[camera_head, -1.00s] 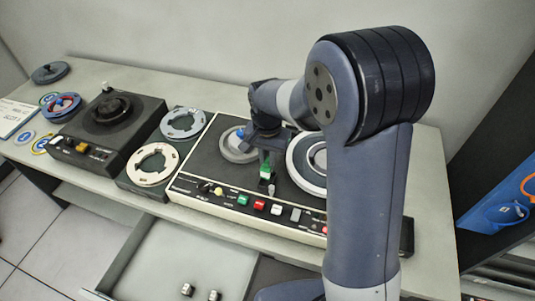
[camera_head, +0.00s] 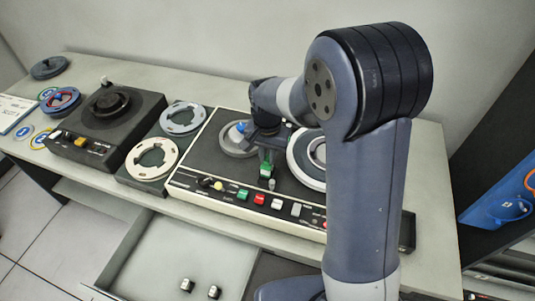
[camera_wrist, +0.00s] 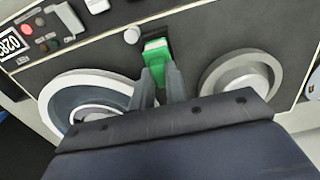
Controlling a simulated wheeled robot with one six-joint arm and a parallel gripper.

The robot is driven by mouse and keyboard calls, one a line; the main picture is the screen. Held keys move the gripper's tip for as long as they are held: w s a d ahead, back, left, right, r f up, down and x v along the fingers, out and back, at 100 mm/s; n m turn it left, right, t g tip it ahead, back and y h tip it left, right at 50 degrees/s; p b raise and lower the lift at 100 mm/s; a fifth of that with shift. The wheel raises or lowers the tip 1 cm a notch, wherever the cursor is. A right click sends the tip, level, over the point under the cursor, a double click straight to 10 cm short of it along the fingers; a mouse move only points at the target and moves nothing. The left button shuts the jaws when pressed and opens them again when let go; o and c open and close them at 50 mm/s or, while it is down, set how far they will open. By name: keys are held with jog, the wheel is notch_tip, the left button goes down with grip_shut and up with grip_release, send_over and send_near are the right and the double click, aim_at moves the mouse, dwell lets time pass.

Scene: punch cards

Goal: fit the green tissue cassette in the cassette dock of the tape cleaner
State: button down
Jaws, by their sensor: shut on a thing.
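The green tissue cassette (camera_wrist: 157,48) is between the two fingers of my gripper (camera_wrist: 160,82) in the wrist view, its pale-topped end pointing away from the hand. In the head view, my gripper (camera_head: 266,158) is shut on the cassette (camera_head: 265,171), over the front middle of the wide dark two-reel machine (camera_head: 205,165), apparently the tape cleaner. A short silver post (camera_wrist: 132,35) stands just left of the cassette in the wrist view. I cannot tell whether the cassette touches the machine.
Reels flank the gripper at left (camera_wrist: 75,98) and right (camera_wrist: 240,78). Coloured buttons, including a red one (camera_head: 259,198), line the machine's front. A smaller black machine (camera_head: 105,130) and loose rings stand left. An open drawer (camera_head: 180,250) with small metal parts is below.

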aim_at(267, 158)
jog(key=shift+f+b, duration=1.3)
jog(key=shift+f, duration=0.5)
dwell(0.6)
jog(key=c, duration=1.3)
grip_release()
jog(key=shift+r, duration=0.1)
jog(key=shift+c, duration=1.1)
jog(key=shift+r+p, duration=3.1)
jog(key=shift+r, duration=0.95)
jog(key=shift+f, duration=0.2)
notch_tip(267, 158, down, 8)
jog(key=b, duration=0.6)
jog(key=shift+r, duration=0.1)
